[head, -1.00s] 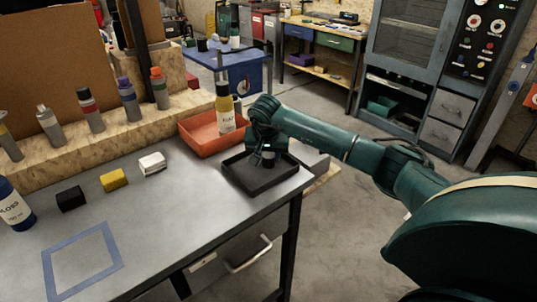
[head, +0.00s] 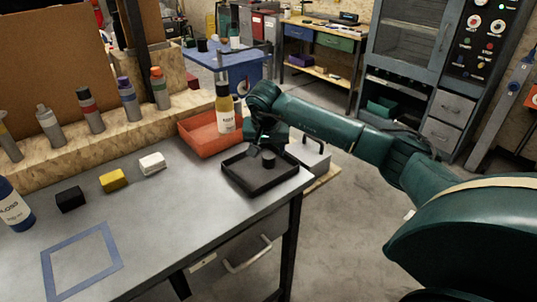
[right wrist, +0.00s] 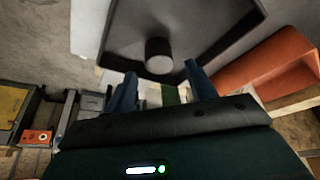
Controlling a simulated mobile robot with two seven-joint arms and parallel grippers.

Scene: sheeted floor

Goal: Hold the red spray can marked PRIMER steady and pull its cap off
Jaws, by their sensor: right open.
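My right gripper (head: 264,143) is open over the black tray (head: 238,181) at the table's right end. A small dark cylinder, which looks like a cap (head: 268,159), stands in the tray just below the fingers. The right wrist view shows this cylinder (right wrist: 158,55) inside the tray (right wrist: 205,22), beyond the two spread fingertips (right wrist: 160,83) and apart from them. I cannot make out a red spray can marked PRIMER in either view. My left gripper is not in view.
Black (head: 70,199), yellow (head: 113,180) and white (head: 152,163) blocks and a blue tape square (head: 81,261) lie on the grey table. Several spray cans (head: 90,112) stand on a wooden ledge.

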